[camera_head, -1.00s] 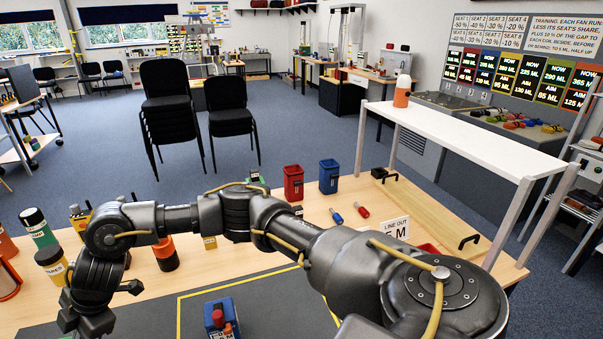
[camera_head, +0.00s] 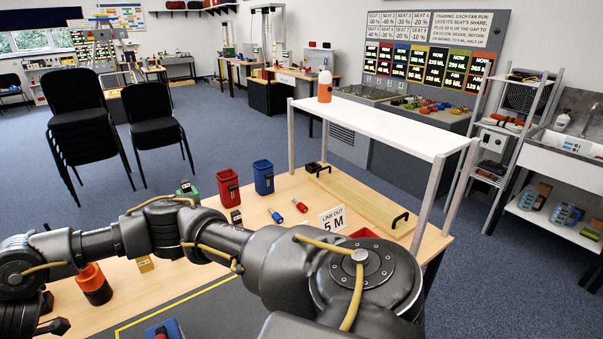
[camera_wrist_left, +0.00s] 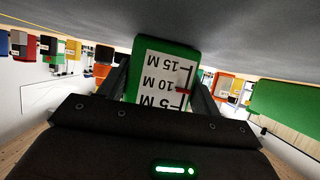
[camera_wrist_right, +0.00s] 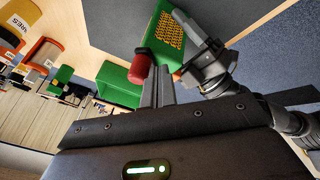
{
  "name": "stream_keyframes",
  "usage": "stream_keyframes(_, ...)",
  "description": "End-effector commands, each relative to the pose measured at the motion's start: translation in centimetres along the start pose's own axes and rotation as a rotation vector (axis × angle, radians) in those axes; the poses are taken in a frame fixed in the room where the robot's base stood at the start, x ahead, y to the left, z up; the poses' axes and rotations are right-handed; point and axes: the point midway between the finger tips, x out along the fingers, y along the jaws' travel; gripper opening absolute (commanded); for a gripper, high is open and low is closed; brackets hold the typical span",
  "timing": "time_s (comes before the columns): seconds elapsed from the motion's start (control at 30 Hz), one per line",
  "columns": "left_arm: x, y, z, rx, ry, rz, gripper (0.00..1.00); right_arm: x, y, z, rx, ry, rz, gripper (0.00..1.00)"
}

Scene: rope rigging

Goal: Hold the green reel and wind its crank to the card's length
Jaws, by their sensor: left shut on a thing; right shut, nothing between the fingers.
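The card (camera_head: 333,221) stands on the table in the head view and reads "LINE OUT 5 M". My left gripper (camera_wrist_left: 160,85) is shut on the green reel (camera_wrist_left: 196,52), whose white scale shows 15 M, 10 M and 5 M. A red pointer (camera_wrist_left: 185,89) sits near the 10 M mark. In the right wrist view the reel (camera_wrist_right: 160,24) shows yellow line wound on it. A red knob (camera_wrist_right: 140,67), seemingly the crank's handle, is beside my right gripper (camera_wrist_right: 157,78), which is shut and empty; I cannot tell if they touch. The reel is hidden in the head view.
A red bin (camera_head: 228,188) and a blue bin (camera_head: 263,178) stand at the table's back. A wooden board with black handles (camera_head: 360,200) lies to the right, before a white raised shelf (camera_head: 385,125). An orange container (camera_head: 94,284) stands at left.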

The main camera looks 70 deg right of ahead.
Motion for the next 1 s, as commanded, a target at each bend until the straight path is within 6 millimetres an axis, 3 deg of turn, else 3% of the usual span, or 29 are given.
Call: stream_keyframes(1.0, 0.0, 0.0, -0.1, 0.000, 0.002, 0.000, 0.37, 0.1, 1.2, 0.8, 0.001, -0.001, 0.001, 0.00)
